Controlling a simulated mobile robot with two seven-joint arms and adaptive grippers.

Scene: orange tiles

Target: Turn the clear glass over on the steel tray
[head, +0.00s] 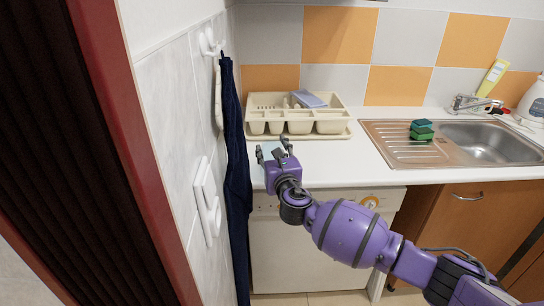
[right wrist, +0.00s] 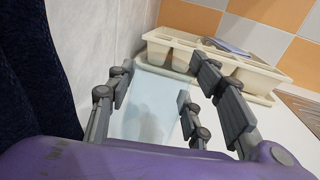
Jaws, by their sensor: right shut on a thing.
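The clear glass (right wrist: 152,108) shows as a pale bluish see-through shape between the grey fingers in the right wrist view. My right gripper (head: 272,150) is shut on it at the left end of the white worktop, in front of the cream rack; it also shows in the right wrist view (right wrist: 170,95). In the head view the glass is only a faint bluish patch between the fingers, and I cannot tell which way up it is. The steel tray may be the ribbed metal drainer (head: 400,154) beside the sink, to the right of the gripper. My left gripper is out of view.
Green sponges (head: 421,134) sit on the drainer by the sink basin (head: 490,142). A dark blue cloth (head: 235,180) hangs on the wall close left. The worktop (head: 345,173) between rack and drainer is clear.

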